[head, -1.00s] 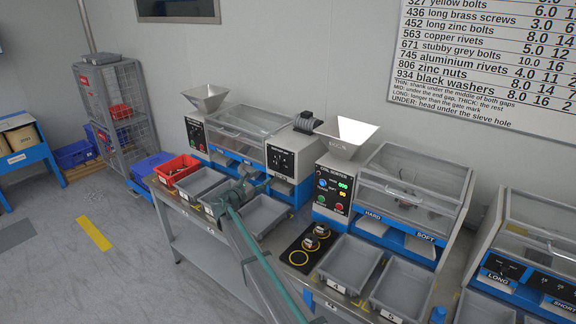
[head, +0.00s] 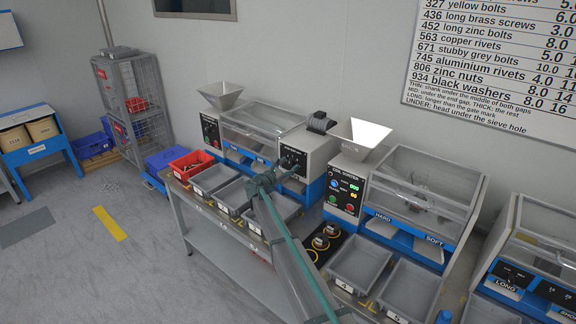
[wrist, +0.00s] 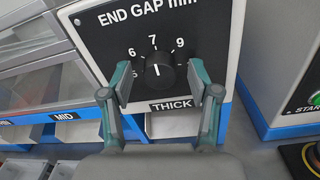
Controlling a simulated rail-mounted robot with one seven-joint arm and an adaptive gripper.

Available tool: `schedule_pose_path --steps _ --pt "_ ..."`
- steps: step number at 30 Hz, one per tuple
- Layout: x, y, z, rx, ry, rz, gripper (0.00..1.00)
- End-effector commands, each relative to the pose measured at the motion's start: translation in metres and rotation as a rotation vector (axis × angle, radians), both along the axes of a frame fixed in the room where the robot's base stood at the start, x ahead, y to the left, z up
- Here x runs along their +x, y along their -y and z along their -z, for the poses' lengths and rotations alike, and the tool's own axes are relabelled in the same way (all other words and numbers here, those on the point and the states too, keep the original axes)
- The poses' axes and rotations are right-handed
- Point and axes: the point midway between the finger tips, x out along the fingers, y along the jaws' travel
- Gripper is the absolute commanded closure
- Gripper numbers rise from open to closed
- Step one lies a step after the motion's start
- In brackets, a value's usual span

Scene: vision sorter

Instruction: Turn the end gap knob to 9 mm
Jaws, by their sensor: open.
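The end gap knob (wrist: 159,73) is a round black dial on a black panel headed "END GAP mm" (wrist: 150,16). Its white line stands nearly upright, pointing close to the 7. The 9 lies up and right of the knob. My gripper (wrist: 159,78) is open, with one finger on each side of the knob and space between fingers and knob. I cannot tell whether the fingertips reach knob depth. In the head view my gripper (head: 266,180) is in front of the sorter panel (head: 293,159), and the knob is too small to read.
A "THICK" label (wrist: 171,105) sits just below the knob. Grey bins (head: 213,179) and a red bin (head: 192,164) stand on the bench below.

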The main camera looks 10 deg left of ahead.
Motion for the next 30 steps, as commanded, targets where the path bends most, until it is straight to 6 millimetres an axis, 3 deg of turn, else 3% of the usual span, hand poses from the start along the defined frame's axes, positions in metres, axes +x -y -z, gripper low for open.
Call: schedule_pose_path --steps 6,16,30 --pt "-0.0002 0.0001 0.0003 0.0 0.0 0.0 0.42" --pt "-0.0002 0.0 0.0002 0.0 0.0 0.0 0.97" --pt "-0.0008 0.0004 0.0068 0.079 0.051 0.0 0.99"
